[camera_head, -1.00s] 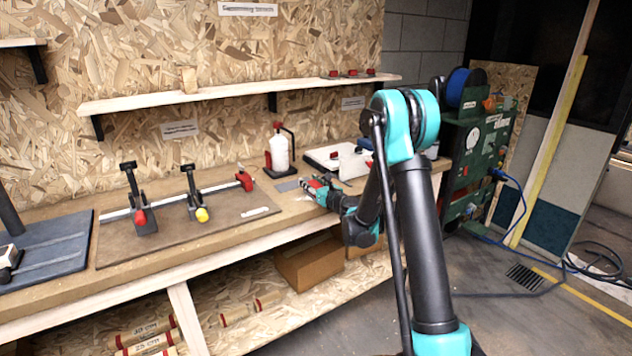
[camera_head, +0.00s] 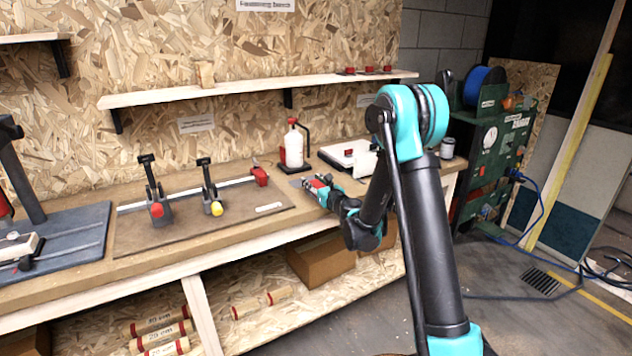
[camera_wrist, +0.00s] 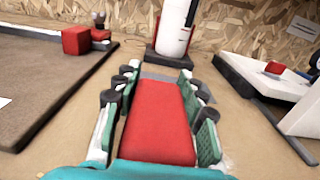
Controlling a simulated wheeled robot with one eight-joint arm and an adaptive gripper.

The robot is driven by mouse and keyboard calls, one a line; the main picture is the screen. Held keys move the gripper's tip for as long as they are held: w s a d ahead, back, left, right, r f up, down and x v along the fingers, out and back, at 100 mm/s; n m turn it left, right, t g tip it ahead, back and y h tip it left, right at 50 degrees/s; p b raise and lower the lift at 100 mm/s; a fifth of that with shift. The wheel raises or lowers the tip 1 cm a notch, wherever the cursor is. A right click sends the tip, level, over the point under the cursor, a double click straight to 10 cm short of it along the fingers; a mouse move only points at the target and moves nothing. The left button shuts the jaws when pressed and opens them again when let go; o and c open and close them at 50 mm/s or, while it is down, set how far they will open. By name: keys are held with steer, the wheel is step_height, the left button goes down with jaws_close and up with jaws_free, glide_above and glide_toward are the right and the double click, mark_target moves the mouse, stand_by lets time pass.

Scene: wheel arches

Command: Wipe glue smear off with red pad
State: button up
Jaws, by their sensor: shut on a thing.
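My gripper (camera_head: 318,183) is low over the workbench (camera_head: 240,237), in front of the white glue bottle (camera_head: 293,148). In the wrist view its green-padded fingers (camera_wrist: 160,105) are shut on the red pad (camera_wrist: 160,122), one on each side. The pad points toward the bottle (camera_wrist: 172,25). I cannot tell whether its underside touches the bench. A flat grey patch (camera_head: 297,183) lies on the bench just left of my gripper. A faint pale mark shows by the right finger in the wrist view; I cannot tell whether it is the glue smear.
A brown board with a bar clamp (camera_head: 158,210) lies to the left. A white tray (camera_head: 335,154) stands to the right, behind my arm. A shelf (camera_head: 260,87) runs along the wall above. Bare bench shows between the board and my gripper.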

steer(key=shift+s+a, duration=0.45)
steer(key=shift+a, duration=0.2)
steer(key=shift+s+a, duration=0.4)
steer(key=shift+a, duration=0.35)
steer(key=shift+w+d, duration=1.2)
steer(key=shift+d, duration=0.5)
steer(key=shift+w+d, duration=1.15)
steer(key=shift+d, duration=0.55)
steer(key=shift+w+d, duration=1.2)
steer(key=shift+d, duration=0.5)
steer(key=shift+s, duration=0.1)
steer(key=shift+s+a+f, duration=0.1)
steer(key=shift+s+a, duration=1.05)
steer(key=shift+a, duration=0.55)
steer(key=shift+s+a+r, duration=0.1)
steer(key=shift+s+a, duration=1.05)
steer(key=shift+a, duration=0.55)
steer(key=shift+s+a+f, duration=0.1)
steer(key=shift+s+a, duration=1.05)
steer(key=shift+a, duration=0.55)
steer(key=shift+a+r, duration=0.15)
steer(key=shift+r, duration=0.2)
steer(key=shift+w+d+r, duration=0.1)
steer(key=shift+d+r, duration=0.05)
steer(key=shift+r, duration=1.2)
steer(key=shift+d+r, duration=0.1)
steer(key=shift+r, duration=1.2)
